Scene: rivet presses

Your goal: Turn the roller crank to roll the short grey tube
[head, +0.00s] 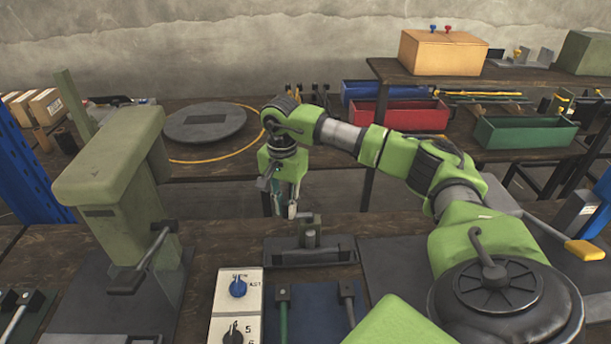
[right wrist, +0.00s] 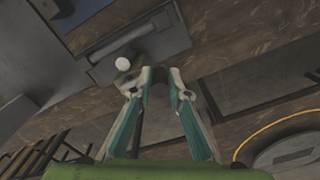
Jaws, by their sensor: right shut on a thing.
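My right gripper (head: 292,212) points down over the small roller device (head: 330,254), which has a dark base and a grey upright block. Its teal-and-grey fingers also show in the right wrist view (right wrist: 152,78). They are closed together at the upright part of the device, shut on what looks like the roller crank's handle; the fingers hide most of it. A pale round end (right wrist: 124,63) shows beside the fingertips. I cannot make out the short grey tube for certain. My left gripper is not in view.
A green press (head: 110,165) with a lever stands left of the roller device. A control box (head: 235,300) with knobs and a blue mat (head: 315,318) with two tools lie in front. Behind, a bench holds a round grey plate (head: 205,122), a red bin (head: 400,114) and a green bin (head: 525,132).

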